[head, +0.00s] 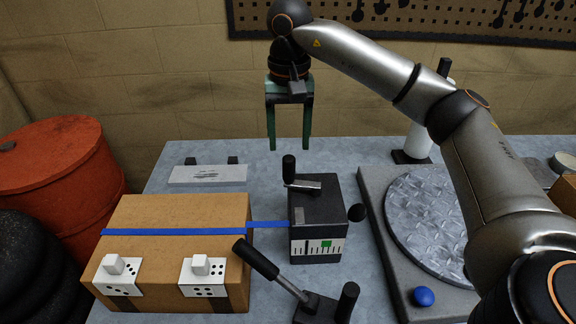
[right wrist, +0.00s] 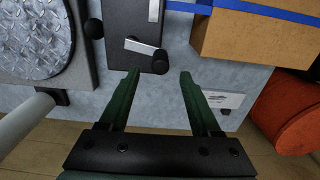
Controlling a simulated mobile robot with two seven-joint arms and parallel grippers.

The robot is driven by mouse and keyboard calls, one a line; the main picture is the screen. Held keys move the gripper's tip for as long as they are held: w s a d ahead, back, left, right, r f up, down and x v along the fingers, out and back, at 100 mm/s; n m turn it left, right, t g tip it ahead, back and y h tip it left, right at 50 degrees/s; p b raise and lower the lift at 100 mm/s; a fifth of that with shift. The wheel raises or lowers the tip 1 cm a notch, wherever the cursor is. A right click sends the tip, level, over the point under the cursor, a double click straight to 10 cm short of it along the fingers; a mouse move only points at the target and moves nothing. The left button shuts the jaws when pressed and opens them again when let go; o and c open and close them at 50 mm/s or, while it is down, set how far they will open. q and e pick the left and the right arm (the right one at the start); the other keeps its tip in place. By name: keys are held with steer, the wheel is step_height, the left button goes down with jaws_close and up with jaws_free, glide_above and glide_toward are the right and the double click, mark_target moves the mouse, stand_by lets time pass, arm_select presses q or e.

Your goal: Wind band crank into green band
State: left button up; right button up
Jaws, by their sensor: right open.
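The band crank (head: 289,172) is a short metal arm with an upright black knob on top of a black box (head: 318,215). It also shows in the right wrist view (right wrist: 148,46). A blue band (head: 200,230) runs from the box over a cardboard carton (head: 180,212). The box's front has a white scale with a green band (head: 326,244) on its right part. My right gripper (head: 290,147) is open and empty, pointing down above and behind the crank. In the right wrist view its fingers (right wrist: 162,75) are apart, short of the crank knob. My left gripper is not in view.
A black-handled lever (head: 258,260) stands in front of the box. A round metal plate (head: 430,225) on a grey base is at right, with a blue knob (head: 424,297). A red barrel (head: 60,160) stands left of the table. A white cylinder (head: 420,135) stands behind the plate.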

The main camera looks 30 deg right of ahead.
mark_target(289, 157)
step_height(289, 157, down, 7)
steer(key=shift+f, duration=0.15)
jaws_close()
stand_by(0.6)
stand_by(0.9)
